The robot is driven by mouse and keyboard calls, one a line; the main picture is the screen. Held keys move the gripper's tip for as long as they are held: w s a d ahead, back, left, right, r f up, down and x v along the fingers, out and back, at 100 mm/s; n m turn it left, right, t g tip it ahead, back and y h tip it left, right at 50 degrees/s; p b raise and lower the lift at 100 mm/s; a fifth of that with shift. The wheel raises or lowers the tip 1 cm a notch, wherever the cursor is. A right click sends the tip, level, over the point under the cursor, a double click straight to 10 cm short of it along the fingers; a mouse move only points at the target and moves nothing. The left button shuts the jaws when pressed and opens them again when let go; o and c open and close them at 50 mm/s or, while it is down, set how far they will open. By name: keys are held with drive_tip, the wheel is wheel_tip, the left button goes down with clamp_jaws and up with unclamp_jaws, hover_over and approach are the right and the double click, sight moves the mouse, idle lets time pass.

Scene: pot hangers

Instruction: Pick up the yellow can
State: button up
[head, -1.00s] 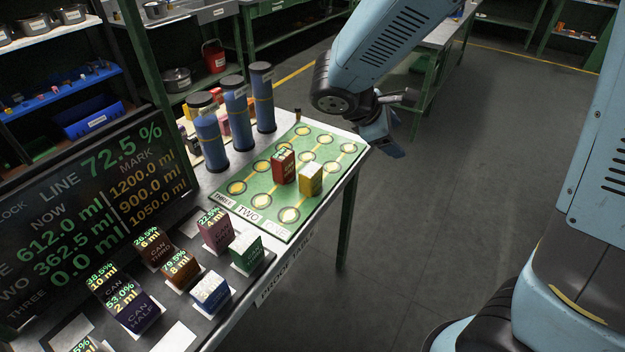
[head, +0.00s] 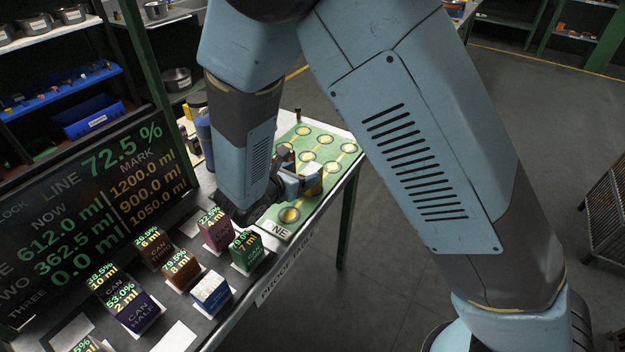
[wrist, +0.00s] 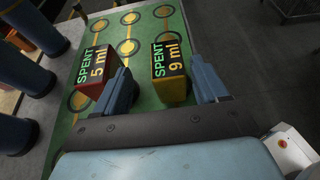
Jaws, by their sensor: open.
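The yellow can (wrist: 176,88) stands on the green board (wrist: 150,98); its dark top reads "SPENT 9 ml" in the wrist view. My gripper (wrist: 160,68) is open and empty. In the wrist view the can shows between its two fingers, with a gap at its left; how far the fingers reach down beside it I cannot tell. In the head view my gripper (head: 297,176) is at the yellow can (head: 313,188) and partly hides it.
A red can (wrist: 88,79) marked "SPENT 5 ml" stands just left of my left finger. Blue cylinders (wrist: 28,75) stand left of the board. Several labelled blocks, including a green one (head: 247,252), sit on the near dark tray. Free floor lies to the right.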

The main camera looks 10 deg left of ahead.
sight(314, 169)
drive_tip(key=x, duration=0.6)
drive_tip(key=shift+s+d+f, duration=0.1)
drive_tip(key=shift+d+f, duration=0.15)
drive_tip(key=shift+d, duration=0.25)
drive_tip(key=c, duration=1.2)
drive_tip(key=shift+r, duration=0.15)
